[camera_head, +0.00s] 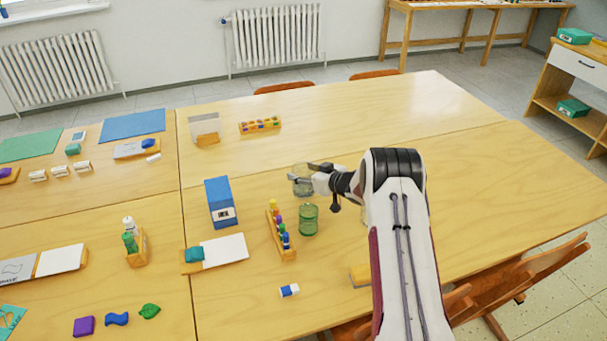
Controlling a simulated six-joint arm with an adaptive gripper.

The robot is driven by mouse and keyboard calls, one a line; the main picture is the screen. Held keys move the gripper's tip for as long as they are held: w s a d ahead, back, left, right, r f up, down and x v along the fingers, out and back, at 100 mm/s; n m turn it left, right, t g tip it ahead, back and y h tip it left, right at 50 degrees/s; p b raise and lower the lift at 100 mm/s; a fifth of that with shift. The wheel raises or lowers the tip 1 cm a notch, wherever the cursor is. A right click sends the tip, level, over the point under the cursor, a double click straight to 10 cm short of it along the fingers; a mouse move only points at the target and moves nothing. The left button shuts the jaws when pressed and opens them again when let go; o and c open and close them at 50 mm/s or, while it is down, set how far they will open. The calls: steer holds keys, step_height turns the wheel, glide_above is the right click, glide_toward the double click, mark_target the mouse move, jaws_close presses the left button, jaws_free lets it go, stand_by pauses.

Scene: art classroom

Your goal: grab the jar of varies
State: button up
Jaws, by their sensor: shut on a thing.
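A clear, greyish glass jar (302,188) is above the table near its middle, between the fingers of my gripper (301,171). My gripper reaches in from the right and is shut on this jar. The fingers cover part of its upper side, and I cannot tell what is in it or whether its base touches the table. A green glass jar (308,220) stands on the table just in front of it, apart from my gripper. No label is readable on either jar.
A paint rack (281,236) and a blue box (220,203) stand left of the jars. An eraser (289,291) lies in front. A yellow-edged item (360,277) is partly hidden by my arm. The table (450,110) is clear at the back right.

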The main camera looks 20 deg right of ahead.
steer(key=shift+r, duration=0.2)
step_height(320, 180, up, 9)
steer(key=shift+r, duration=0.15)
stand_by(1.0)
